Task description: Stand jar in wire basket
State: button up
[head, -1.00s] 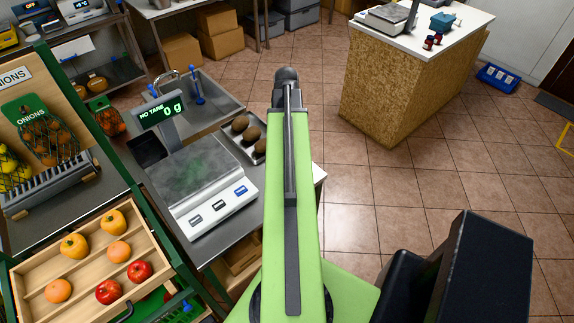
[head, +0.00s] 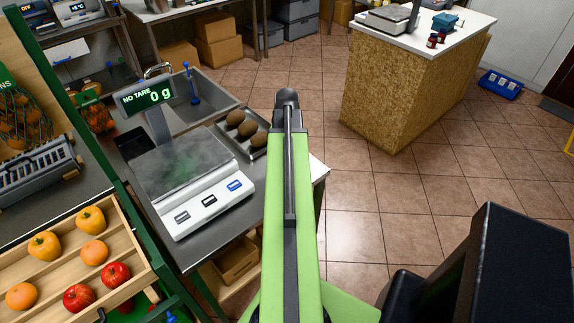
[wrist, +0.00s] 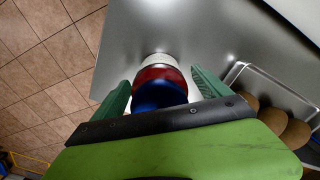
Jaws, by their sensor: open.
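A jar with a blue lid and a red body (wrist: 160,90) is on the steel worktop in the wrist view, with a pale band at its far end. My gripper (wrist: 163,88) is open, with one green finger on each side of the jar. Whether either finger touches it I cannot tell. In the head view my arm hides this jar and the gripper. Red jars (head: 436,39) stand on the far counter beside a blue basket (head: 446,21), which may be the wire basket; its wires are too small to make out.
A scale (head: 190,170) reading 0 g and a metal tray of brown produce (head: 250,150) stand on the steel worktop, left of my arm. A wooden fruit crate (head: 130,245) is at the lower left. A chipboard-sided counter (head: 405,95) stands across clear tiled floor (head: 350,210).

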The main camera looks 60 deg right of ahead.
jog(key=shift+f+b, duration=0.3)
jog(key=shift+f, duration=0.65)
jog(key=shift+r, duration=0.2)
jog(key=shift+c, duration=0.5)
grip_shut()
